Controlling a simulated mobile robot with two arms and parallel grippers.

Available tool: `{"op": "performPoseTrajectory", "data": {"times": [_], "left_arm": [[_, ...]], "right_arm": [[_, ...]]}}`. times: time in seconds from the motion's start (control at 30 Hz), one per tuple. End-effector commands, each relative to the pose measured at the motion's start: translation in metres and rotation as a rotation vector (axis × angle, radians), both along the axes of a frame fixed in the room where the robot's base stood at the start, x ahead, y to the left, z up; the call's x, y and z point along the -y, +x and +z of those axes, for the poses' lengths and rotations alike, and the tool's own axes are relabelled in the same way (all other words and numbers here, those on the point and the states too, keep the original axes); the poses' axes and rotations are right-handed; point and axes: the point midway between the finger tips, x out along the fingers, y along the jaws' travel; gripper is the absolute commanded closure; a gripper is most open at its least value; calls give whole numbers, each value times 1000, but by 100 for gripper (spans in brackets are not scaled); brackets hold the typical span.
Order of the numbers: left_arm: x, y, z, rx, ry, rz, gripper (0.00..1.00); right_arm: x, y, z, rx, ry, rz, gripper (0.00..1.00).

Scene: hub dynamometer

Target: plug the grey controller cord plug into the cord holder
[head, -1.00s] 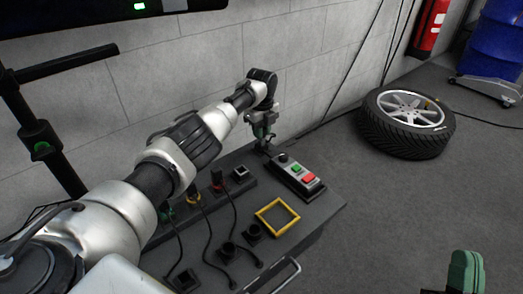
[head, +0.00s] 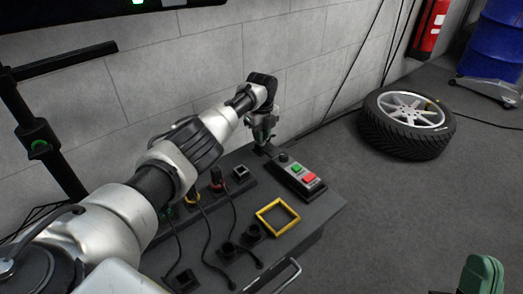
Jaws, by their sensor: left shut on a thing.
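My left gripper (head: 263,143) is at the back edge of the dark bench, just left of the controller box (head: 299,177) with green and red buttons. It is shut on a small dark thing, mostly hidden by the fingers; I cannot tell its shape or whether it is the grey plug. The cord holder cannot be told for sure; a dark strip with a square socket (head: 240,173) and plugged cords lies left of the controller box.
A wall stands close behind. A tyre (head: 407,124) lies on the floor at right.

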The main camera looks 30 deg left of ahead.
Motion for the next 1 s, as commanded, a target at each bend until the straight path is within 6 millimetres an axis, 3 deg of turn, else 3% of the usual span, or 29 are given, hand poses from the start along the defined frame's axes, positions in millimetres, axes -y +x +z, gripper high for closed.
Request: {"op": "performPoseTrajectory", "data": {"times": [0.23,0.27,0.43,0.8,1.0], "left_arm": [[0,0,-1,0,0,0,100],[0,0,-1,0,0,0,75],[0,0,-1,0,0,0,50],[0,0,2,1,0,0,50],[0,0,20,1,0,0,50]], "right_arm": [[0,-3,3,30,10,4,100],[0,-3,3,30,10,4,100],[0,-3,2,26,9,4,100],[0,0,2,8,1,-2,100],[0,16,-11,-155,-46,-11,100]]}}
